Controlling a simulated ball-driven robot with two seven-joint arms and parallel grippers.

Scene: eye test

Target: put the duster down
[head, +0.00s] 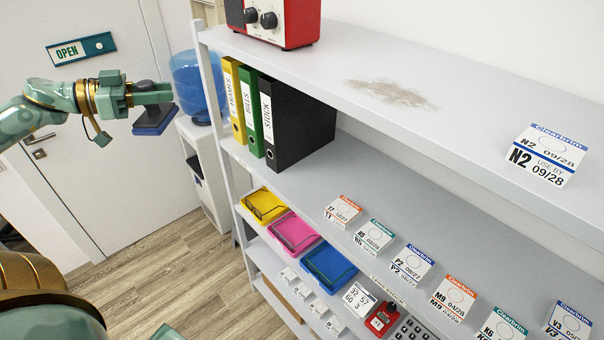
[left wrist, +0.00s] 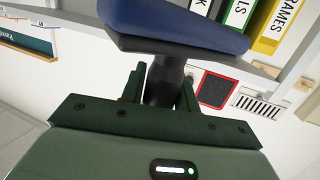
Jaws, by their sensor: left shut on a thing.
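The duster (head: 154,125) has a blue pad under a dark grey back. My left gripper (head: 151,92) is shut on it and holds it in the air, left of the shelf unit and in front of the door. In the left wrist view the blue pad (left wrist: 180,20) is at the top, and the dark handle (left wrist: 162,80) is between the fingers of my left gripper (left wrist: 160,90). The duster touches no shelf. My right gripper is not seen.
The top shelf (head: 460,110) has a brown dusty smear (head: 390,93), a red device (head: 280,20) and a card box (head: 545,155). Binders (head: 285,120) and several small boxes stand on the shelf below. A water cooler (head: 190,85) is behind the unit's left end.

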